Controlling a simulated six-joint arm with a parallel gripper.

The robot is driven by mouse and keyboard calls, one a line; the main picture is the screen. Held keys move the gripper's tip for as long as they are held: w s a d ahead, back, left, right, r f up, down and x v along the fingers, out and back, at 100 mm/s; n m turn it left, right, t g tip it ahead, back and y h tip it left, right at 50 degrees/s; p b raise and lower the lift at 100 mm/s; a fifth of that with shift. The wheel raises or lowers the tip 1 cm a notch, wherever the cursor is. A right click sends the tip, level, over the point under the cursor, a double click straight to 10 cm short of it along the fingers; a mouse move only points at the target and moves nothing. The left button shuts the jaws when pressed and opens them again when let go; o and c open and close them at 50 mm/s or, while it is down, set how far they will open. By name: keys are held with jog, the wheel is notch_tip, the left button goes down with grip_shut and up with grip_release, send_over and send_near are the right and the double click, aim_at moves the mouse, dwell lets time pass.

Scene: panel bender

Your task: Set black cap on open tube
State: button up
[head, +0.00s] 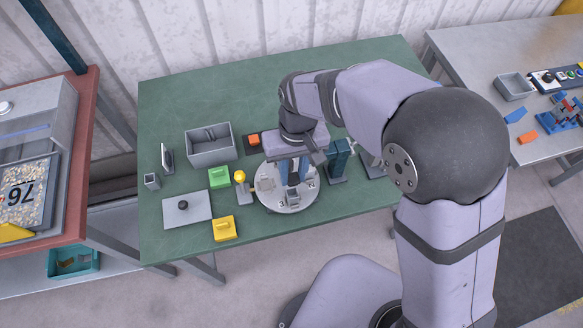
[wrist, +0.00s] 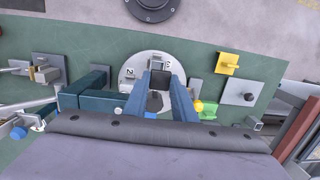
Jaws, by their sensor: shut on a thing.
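My gripper (head: 292,181) points down over the round grey turntable (head: 268,203). Its two blue fingers (wrist: 160,84) are shut on a small dark piece, which I take to be the black cap (wrist: 155,101). The cap is hidden behind the fingers in the head view. A small square open tube (head: 292,197) stands on the turntable beside the number 3, close to the fingertips. The tube also shows in the wrist view (wrist: 161,58), just beyond the fingertips. I cannot tell the height of the cap above the turntable.
A grey bin (head: 210,157), a green block (head: 219,178), a yellow block (head: 224,228) and a grey plate with a black knob (head: 187,217) lie left of the turntable. A yellow-topped post (head: 241,183) stands at its left edge. A blue-green fixture (head: 338,160) stands to the right.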

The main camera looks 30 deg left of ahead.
jog(key=shift+f, duration=0.15)
jog(key=shift+f+b, duration=2.55)
jog(key=shift+f, duration=0.55)
jog(key=shift+f, duration=0.35)
jog(key=o, duration=1.3)
jog(key=shift+r, duration=0.15)
jog(key=shift+r+p, duration=3.9)
jog(key=shift+r, duration=0.5)
